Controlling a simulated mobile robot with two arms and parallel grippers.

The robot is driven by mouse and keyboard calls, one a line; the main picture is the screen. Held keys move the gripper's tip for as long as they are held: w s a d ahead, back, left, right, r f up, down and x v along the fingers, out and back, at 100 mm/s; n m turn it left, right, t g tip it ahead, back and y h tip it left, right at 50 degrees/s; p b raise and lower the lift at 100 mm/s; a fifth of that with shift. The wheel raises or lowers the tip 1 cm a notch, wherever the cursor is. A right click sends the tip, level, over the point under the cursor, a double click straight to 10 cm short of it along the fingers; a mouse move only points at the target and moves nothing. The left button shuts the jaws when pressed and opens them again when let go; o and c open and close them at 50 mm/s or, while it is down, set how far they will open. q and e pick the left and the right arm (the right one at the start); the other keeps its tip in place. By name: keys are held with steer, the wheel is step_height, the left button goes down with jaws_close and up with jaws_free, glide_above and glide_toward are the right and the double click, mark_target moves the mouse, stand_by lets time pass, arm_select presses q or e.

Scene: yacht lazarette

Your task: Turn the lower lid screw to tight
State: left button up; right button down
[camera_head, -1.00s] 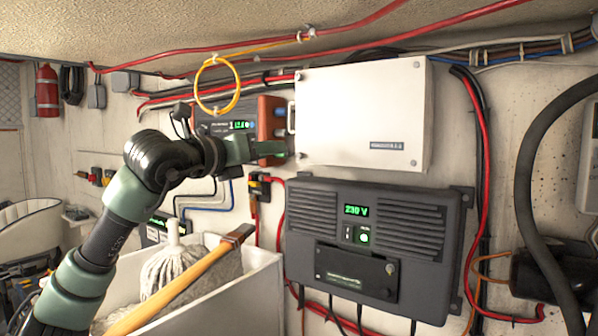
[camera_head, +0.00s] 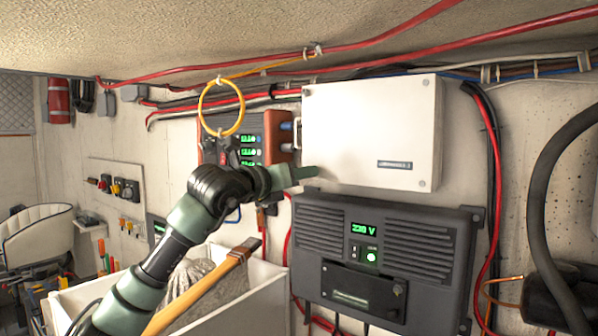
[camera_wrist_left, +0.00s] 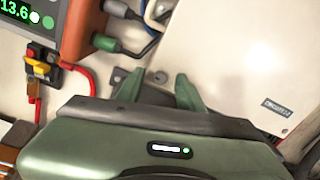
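The white box (camera_head: 370,125) is mounted on the wall, its flat lid facing me. Small round screws show at its corners, among them one at the upper right (camera_head: 427,83) and one at the lower right (camera_head: 422,184). My left gripper (camera_head: 314,172) is at the lid's lower left corner and covers that corner in the head view. In the left wrist view the gripper (camera_wrist_left: 159,88) is open, its two green fingers apart. A small grey lower lid screw (camera_wrist_left: 161,77) shows between the fingertips, not clearly gripped. My right gripper is not in view.
A dark 230 V unit (camera_head: 400,240) sits just below the box. An orange-edged device with green displays (camera_head: 250,140) and blue and grey plugs is close on the left. A yellow cable loop (camera_head: 240,115) hangs above the arm. A wooden-handled tool (camera_head: 205,290) stands in a white bin below.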

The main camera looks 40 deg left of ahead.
arm_select(q)
steer(key=shift+s, duration=0.1)
jaws_close()
steer(key=m, duration=1.7)
steer(key=shift+r+m+p, duration=0.1)
steer(key=shift+m+p, duration=0.25)
steer(key=shift+m, duration=0.05)
stand_by(0.3)
